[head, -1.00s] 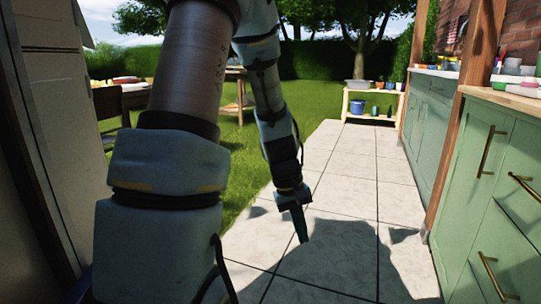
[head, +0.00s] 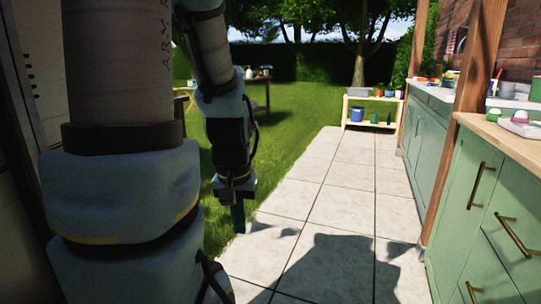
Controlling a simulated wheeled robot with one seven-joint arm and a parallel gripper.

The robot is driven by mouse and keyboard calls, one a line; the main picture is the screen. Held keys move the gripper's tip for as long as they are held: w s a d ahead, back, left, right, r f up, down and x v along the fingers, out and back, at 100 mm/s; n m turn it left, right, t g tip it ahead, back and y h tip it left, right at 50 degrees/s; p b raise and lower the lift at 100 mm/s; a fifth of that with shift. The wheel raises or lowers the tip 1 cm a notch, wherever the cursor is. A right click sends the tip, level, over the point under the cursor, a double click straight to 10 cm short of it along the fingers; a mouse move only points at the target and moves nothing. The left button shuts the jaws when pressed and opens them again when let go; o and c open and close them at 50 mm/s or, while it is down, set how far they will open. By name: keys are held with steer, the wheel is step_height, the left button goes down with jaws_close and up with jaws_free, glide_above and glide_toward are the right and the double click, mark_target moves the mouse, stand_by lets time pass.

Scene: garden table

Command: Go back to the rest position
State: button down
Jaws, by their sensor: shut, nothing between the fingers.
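My gripper (head: 238,218) hangs at the end of my arm, left of the picture's middle in the head view. Its fingers point down, over the edge where the grass meets the paved path. It is shut and empty, and it touches nothing that I can see. My arm fills much of the left side and hides what lies behind it.
Green cabinets (head: 500,215) with a wooden counter (head: 500,138) run along the right, beside a wooden post (head: 455,130). A low shelf (head: 372,130) with pots stands at the far end. The paved path (head: 345,190) between is clear. A table (head: 262,92) stands on the lawn.

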step_height(320, 180, up, 23)
steer(key=p, duration=2)
steer(key=shift+p, duration=0.3)
